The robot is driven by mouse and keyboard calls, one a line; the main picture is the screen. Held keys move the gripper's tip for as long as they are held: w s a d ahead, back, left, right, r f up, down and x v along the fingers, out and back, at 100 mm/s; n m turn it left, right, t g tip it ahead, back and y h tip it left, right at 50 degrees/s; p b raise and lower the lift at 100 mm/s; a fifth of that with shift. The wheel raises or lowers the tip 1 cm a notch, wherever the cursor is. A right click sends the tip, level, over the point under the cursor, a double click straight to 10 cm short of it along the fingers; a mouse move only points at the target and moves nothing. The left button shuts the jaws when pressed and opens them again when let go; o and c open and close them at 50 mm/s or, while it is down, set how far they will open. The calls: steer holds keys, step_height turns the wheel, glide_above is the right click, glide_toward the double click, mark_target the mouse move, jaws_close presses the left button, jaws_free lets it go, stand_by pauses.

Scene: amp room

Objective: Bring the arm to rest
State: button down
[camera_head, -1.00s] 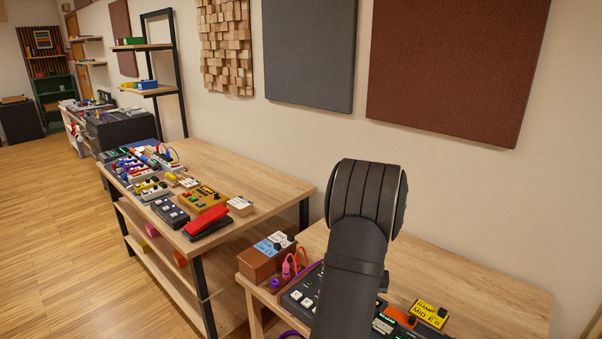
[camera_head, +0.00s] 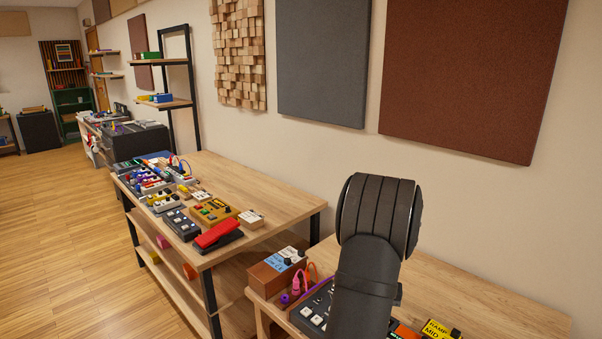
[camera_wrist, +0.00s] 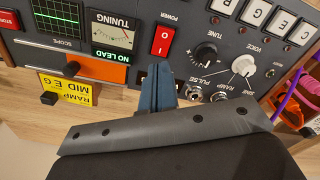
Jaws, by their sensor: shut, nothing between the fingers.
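My gripper (camera_wrist: 158,90) shows in the wrist view as dark blue-grey fingers closed together with nothing between them. It is over a dark synth panel (camera_wrist: 135,12) with a red power switch, a tuning meter, knobs and jacks. Whether the fingertips touch the panel I cannot tell. In the head view my dark arm rises in front of the near table (camera_head: 490,300), and the gripper itself is hidden. Part of the panel (camera_head: 312,310) shows to the left of the arm.
A yellow label block (camera_wrist: 66,88) sits beside the panel. A brown pedal box (camera_head: 278,270) and pink and purple cables are left of the arm. A second table (camera_head: 270,180) holds several pedals, including a red one (camera_head: 216,235). The near table's right side is mostly clear.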

step_height(320, 180, up, 2)
steer(key=shift+r, duration=0.1)
step_height(320, 180, down, 6)
steer(key=shift+f, duration=0.15)
step_height(320, 180, up, 8)
steer(key=w+a+n+t, duration=0.1)
steer(key=w, duration=0.3)
steer(key=w+a+n+t, duration=0.1)
steer(key=w+a+t, duration=0.1)
steer(key=w, duration=0.3)
steer(key=w+a+n+t, duration=0.1)
steer(key=w+a, duration=0.1)
steer(key=w, duration=0.3)
steer(key=shift+w+a+f, duration=0.15)
steer(key=shift+w+f, duration=0.1)
steer(key=shift+f, duration=0.15)
steer(key=shift+f+t, duration=0.3)
steer(key=shift+f, duration=0.3)
steer(key=shift+r, duration=0.1)
